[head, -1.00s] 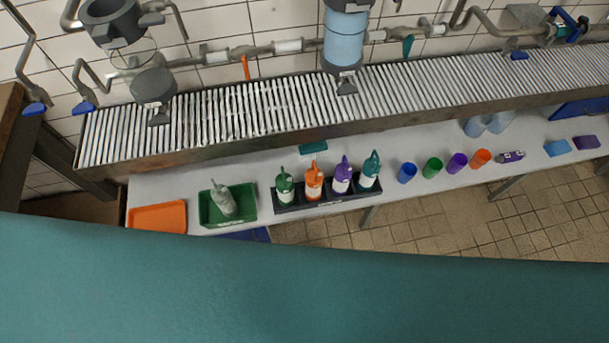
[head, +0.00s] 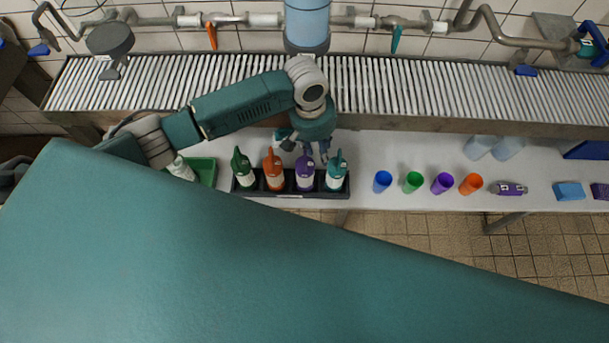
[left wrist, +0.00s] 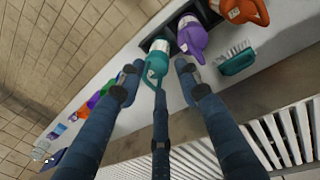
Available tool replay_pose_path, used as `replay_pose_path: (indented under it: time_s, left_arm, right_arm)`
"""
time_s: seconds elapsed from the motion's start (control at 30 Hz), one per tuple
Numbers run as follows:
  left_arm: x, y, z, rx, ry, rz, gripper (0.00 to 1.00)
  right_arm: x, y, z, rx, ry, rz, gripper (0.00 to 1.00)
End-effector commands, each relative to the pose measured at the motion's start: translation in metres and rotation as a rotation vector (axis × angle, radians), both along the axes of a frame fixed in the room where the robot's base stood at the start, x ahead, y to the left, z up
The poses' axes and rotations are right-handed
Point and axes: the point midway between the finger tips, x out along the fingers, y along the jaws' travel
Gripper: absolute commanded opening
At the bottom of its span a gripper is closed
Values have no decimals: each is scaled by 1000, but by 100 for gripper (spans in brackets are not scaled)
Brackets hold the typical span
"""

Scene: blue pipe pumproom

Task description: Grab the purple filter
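The purple filter (head: 509,189), a small purple cylinder with grey ends and pale labels, lies on the white table right of the cups in the head view. My left gripper (head: 307,148) is over the bottle rack, well to the left of the filter. In the left wrist view its fingers (left wrist: 158,72) are spread and empty, with the teal bottle (left wrist: 157,62) showing between their tips; I cannot tell whether they touch it. The filter is too small to make out surely in the left wrist view. My right gripper is not in view.
A black rack (head: 262,191) holds green, orange, purple and teal bottles. Blue, green, purple and orange cups (head: 471,184) stand between rack and filter. A blue sponge (head: 569,191) lies right of the filter. The roller conveyor (head: 430,90) runs behind the table. Clear containers (head: 508,148) stand behind the filter.

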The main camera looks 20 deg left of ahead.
Motion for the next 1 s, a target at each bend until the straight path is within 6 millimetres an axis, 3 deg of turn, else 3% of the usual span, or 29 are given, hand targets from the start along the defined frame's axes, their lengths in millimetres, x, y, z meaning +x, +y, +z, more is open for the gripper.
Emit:
replay_pose_path:
  time_s: [0.1, 0.27, 0.6, 0.83, 1.0]
  left_arm:
    - [14, 30, 23, 78, 36, 86, 34]
    - [16, 49, 36, 128, 70, 155, 34]
    - [16, 50, -9, 133, 76, 167, 34]
    - [18, 48, -27, 134, 75, 165, 34]
    - [20, 45, -54, 133, 75, 165, 34]
  right_arm:
    - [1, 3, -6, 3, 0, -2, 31]
    - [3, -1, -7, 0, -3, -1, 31]
    - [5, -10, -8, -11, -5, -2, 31]
    - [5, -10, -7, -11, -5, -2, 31]
    - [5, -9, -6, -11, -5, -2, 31]
